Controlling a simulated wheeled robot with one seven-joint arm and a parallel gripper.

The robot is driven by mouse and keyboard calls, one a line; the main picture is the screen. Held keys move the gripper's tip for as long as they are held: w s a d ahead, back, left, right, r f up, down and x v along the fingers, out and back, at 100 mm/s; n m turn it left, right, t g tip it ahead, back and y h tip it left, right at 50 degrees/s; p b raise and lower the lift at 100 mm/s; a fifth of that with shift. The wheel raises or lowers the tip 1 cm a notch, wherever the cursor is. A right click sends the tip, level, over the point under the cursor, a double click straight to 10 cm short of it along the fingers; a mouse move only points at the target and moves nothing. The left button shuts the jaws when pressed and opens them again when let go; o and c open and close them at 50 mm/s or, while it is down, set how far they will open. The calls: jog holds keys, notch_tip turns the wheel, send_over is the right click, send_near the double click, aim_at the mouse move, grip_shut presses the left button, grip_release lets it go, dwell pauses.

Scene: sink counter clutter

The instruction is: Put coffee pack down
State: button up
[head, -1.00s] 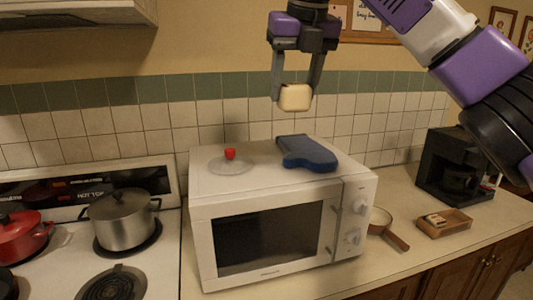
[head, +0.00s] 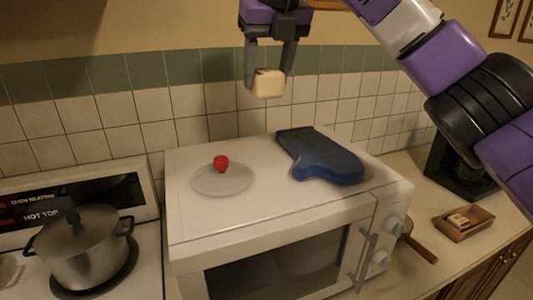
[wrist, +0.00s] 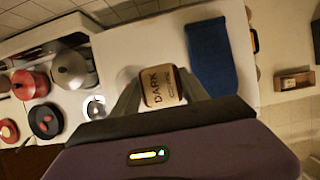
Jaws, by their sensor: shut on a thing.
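My gripper (head: 268,82) is shut on the coffee pack (head: 268,84), a small cream block. It holds the pack in the air above the back of the white microwave (head: 215,225). In the wrist view the coffee pack (wrist: 160,86) sits between the fingers, with the word DARK facing the camera. The pack is clear of the microwave top and touches nothing below.
On the microwave lie a glass lid with a red knob (head: 221,164) and a blue oven mitt (head: 322,158). A steel pot (head: 85,258) stands on the stove at left. A wooden tray (head: 467,230) and a dark coffee machine (head: 455,175) are at right.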

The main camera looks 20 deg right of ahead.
notch_tip(320, 180, down, 17)
jog(key=shift+r+p, duration=0.1)
jog(key=shift+p, duration=0.7)
jog(key=o, duration=1.5)
jog(key=shift+c, duration=0.2)
